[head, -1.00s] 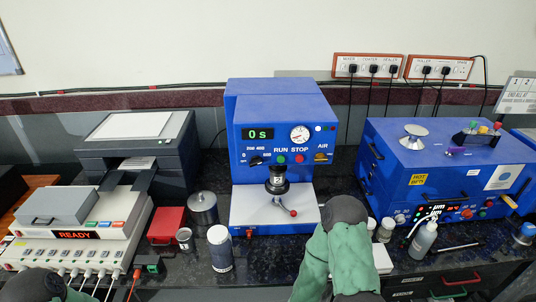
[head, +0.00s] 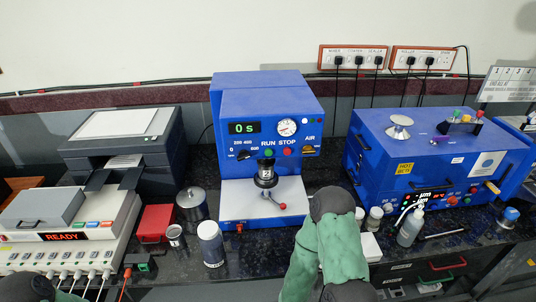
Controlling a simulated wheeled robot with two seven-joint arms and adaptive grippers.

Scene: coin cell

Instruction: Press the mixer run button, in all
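The mixer (head: 235,95) is the blue box-shaped machine in the middle of the head view. Its display (head: 244,127) reads "0 s". Its green run button (head: 269,153) sits under the word RUN, left of the red stop button (head: 287,152). A black-topped holder with a vessel (head: 265,178) stands below the panel. My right arm, green-sleeved with a dark rounded joint, stands at the mixer's lower right; its gripper cannot be seen. Only a dark part of my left arm shows at the bottom left edge; its gripper is out of view.
A blue hot machine (head: 400,140) stands at the right with a wash bottle (head: 411,227) in front. A white-capped jar (head: 211,243), a metal canister (head: 192,204) and a red box (head: 156,222) stand left of the mixer. A dark printer (head: 125,150) is farther left.

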